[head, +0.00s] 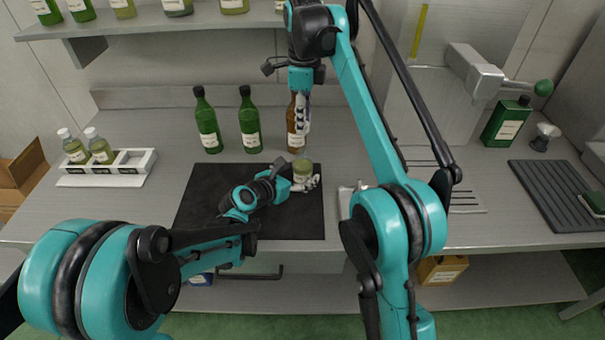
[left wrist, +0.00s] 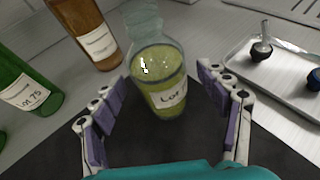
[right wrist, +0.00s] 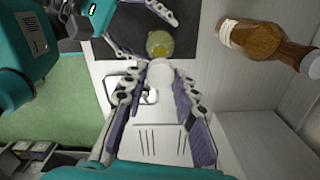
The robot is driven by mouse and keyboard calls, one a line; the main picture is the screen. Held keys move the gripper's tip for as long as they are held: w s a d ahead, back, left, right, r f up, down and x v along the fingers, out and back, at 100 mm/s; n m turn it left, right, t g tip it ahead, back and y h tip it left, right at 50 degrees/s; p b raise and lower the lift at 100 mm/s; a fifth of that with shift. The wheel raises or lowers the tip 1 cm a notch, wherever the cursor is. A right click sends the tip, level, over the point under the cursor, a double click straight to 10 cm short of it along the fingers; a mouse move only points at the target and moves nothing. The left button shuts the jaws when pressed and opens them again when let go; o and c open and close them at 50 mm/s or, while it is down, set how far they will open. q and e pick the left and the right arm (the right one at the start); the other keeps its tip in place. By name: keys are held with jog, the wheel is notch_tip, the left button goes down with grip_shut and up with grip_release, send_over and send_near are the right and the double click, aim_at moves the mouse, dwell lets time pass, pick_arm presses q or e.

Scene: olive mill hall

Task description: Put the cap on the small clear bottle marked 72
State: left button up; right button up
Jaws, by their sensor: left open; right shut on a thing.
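The small clear bottle (head: 301,170) stands upright on the dark mat (head: 190,215), with yellow-green liquid inside. In the left wrist view the bottle (left wrist: 160,80) has a label reading "Lot" and a number I cannot fully read. My left gripper (head: 305,184) is open, its fingers either side of the bottle (left wrist: 158,105). My right gripper (head: 303,125) points down above the mat, near the brown bottle. In the right wrist view its fingers are shut on a pale round cap (right wrist: 160,73). The bottle (right wrist: 160,43) shows just beyond the cap; the height gap is unclear.
A brown bottle (head: 293,140) and two green bottles (head: 207,125) stand behind the mat. A tray (left wrist: 275,75) with dark-tipped small items lies right of the bottle. A white rack (head: 130,170) with two capped bottles stands left. A shelf (head: 150,22) hangs above.

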aim_at(303, 150)
pick_arm(q)
jog(key=shift+x, duration=1)
grip_shut()
pick_arm(e)
jog(key=shift+f, duration=2.5)
jog(key=shift+f, duration=0.15)
jog(key=shift+f, duration=0.75)
jog(key=shift+f, duration=0.55)
